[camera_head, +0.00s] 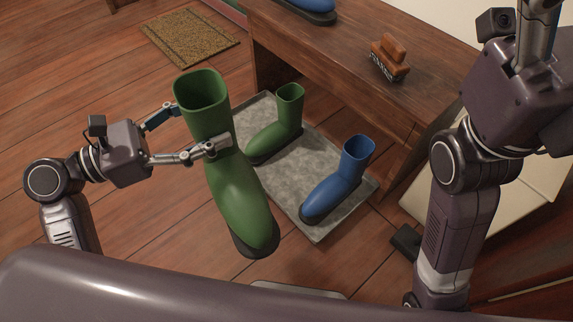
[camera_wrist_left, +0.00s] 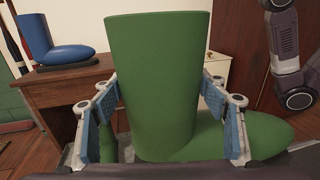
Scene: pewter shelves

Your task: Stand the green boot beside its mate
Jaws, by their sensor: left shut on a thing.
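My left gripper (camera_head: 190,135) is shut on the shaft of a green boot (camera_head: 238,192), with a finger on each side. The boot is held up in the air, roughly upright, opening at the top, toe toward the bottom of the head view. It fills the middle of the left wrist view (camera_wrist_left: 155,80), toe to the right. A second green boot (camera_head: 285,122) stands upright on a grey tray (camera_head: 272,178), beyond the held one, which hides part of the tray. My right arm rises at the right of the head view; its fingers are out of frame.
A blue boot (camera_head: 343,178) stands on the tray's right part. A wooden bench (camera_head: 345,62) runs behind the tray, with a brush (camera_head: 390,57) and another blue boot (camera_wrist_left: 62,48) on top. A doormat (camera_head: 190,42) lies on the floor. Bare tray shows between the standing boots.

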